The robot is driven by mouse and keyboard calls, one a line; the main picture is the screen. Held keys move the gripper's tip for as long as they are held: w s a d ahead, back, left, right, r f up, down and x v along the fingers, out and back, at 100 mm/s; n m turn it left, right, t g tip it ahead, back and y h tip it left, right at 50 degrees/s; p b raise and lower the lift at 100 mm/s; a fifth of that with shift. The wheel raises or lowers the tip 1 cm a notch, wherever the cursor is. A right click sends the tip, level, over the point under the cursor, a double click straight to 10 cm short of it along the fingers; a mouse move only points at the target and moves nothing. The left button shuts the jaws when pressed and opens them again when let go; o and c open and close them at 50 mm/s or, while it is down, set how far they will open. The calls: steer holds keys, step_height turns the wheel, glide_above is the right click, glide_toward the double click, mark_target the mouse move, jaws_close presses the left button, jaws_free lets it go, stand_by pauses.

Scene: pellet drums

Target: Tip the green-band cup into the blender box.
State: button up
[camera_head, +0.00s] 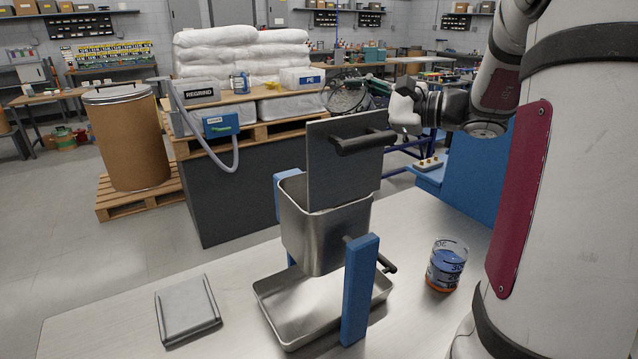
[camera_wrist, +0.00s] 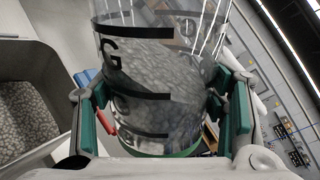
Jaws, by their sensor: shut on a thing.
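The green-band cup is clear with black marks and holds grey pellets (camera_wrist: 165,85); its green band (camera_wrist: 160,149) shows low in the wrist view. My gripper (camera_head: 382,98) is shut on the cup, with green pads (camera_wrist: 160,110) on both sides. The blender box, a steel tub (camera_head: 322,240) between blue posts, stands on the table, lower and nearer the camera than the cup. A steel box with grey pellets in it (camera_wrist: 28,105) shows at the wrist view's left.
A shallow steel tray (camera_head: 290,335) lies under the tub. An orange-band cup with blue pellets (camera_head: 446,266) stands at right. A flat grey piece (camera_head: 187,310) lies at left. The table between is bare.

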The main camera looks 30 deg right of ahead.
mark_target(350, 73)
steer(key=shift+d+f, duration=0.15)
steer(key=shift+r+n, duration=0.5)
steer(key=shift+n, duration=0.1)
steer(key=shift+f+n+h+b, duration=0.2)
steer(key=shift+n+h+b, duration=0.1)
steer(key=shift+n+b, duration=0.7)
stand_by(0.3)
steer(key=shift+r+n+b, duration=0.45)
steer(key=shift+r+n, duration=0.15)
stand_by(0.8)
steer(key=shift+r, duration=0.1)
steer(key=shift+n+h, duration=0.3)
steer(key=shift+n, duration=0.5)
steer(key=shift+s+a+r, duration=0.1)
steer(key=shift+a+r, duration=0.15)
steer(key=shift+r, duration=0.4)
steer(key=shift+s+a+r, duration=0.1)
steer(key=shift+a+r, duration=0.2)
steer(key=shift+r, duration=0.4)
steer(key=shift+s+a+r, duration=0.1)
steer(key=shift+a+r, duration=0.15)
steer(key=shift+r, duration=0.4)
steer(key=shift+b, duration=0.3)
